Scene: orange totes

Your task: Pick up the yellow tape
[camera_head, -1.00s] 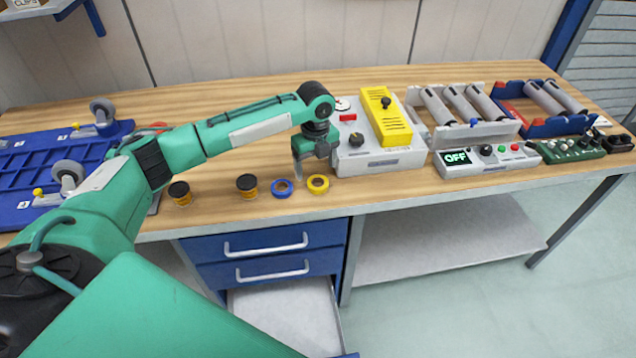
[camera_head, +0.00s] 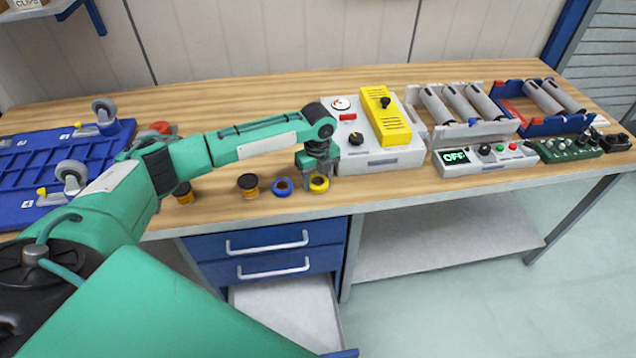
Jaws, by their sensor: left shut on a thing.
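The yellow tape (camera_head: 319,184) is a small ring on the wooden bench near its front edge. My left gripper (camera_head: 318,173) points down right at the tape, and its fingers are shut on it. The fingertips partly cover the tape's far side. The tape looks to be at bench height; I cannot tell whether it is lifted. My right gripper is not in the picture.
A blue tape (camera_head: 282,187) lies just left of the yellow one. Black-and-yellow cylinders (camera_head: 248,185) stand further left. A grey control box (camera_head: 378,157) stands close behind on the right. An open drawer (camera_head: 285,310) is below the bench front.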

